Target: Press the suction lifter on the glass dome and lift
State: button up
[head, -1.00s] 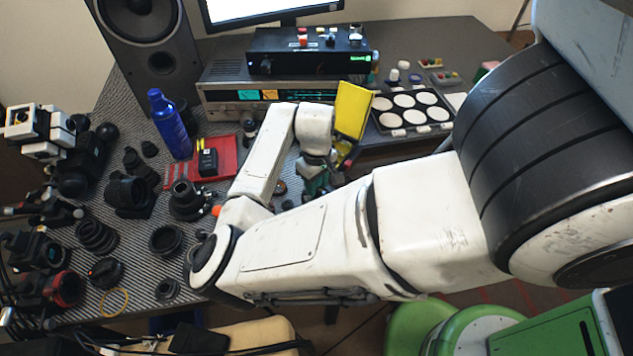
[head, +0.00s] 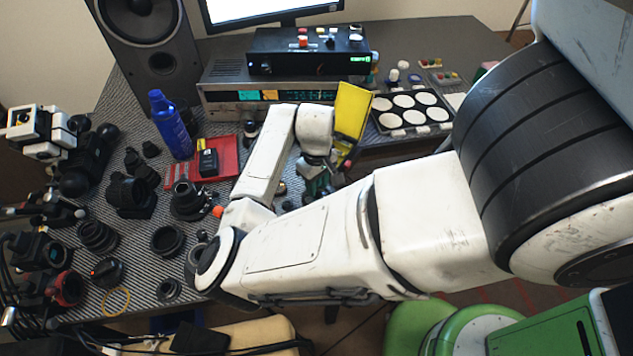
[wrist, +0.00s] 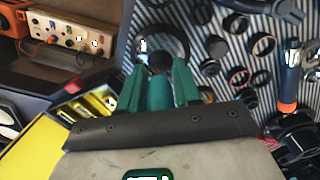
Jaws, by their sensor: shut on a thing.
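My gripper (wrist: 160,72) has teal fingers, closed around a small dark rounded piece (wrist: 160,61) in the wrist view. This looks like the suction lifter, though most of it is hidden between the fingers. Just beyond the fingertips is a dark round ring (wrist: 172,36) with a bright glassy patch (wrist: 144,45) inside, which may be the glass dome. I cannot tell whether the held piece touches it. In the head view my gripper (head: 318,183) shows only as a bit of teal behind my arm, and the dome cannot be made out.
Several loose rings and lens parts lie on the striped mat (wrist: 216,48). In the head view, a red tray (head: 222,163), a blue bottle (head: 170,125) and a palette of white discs (head: 411,111) stand around my arm.

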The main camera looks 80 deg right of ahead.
jog(key=shift+r+p, duration=4.95)
jog(key=shift+r, duration=0.45)
jog(key=shift+s, duration=0.1)
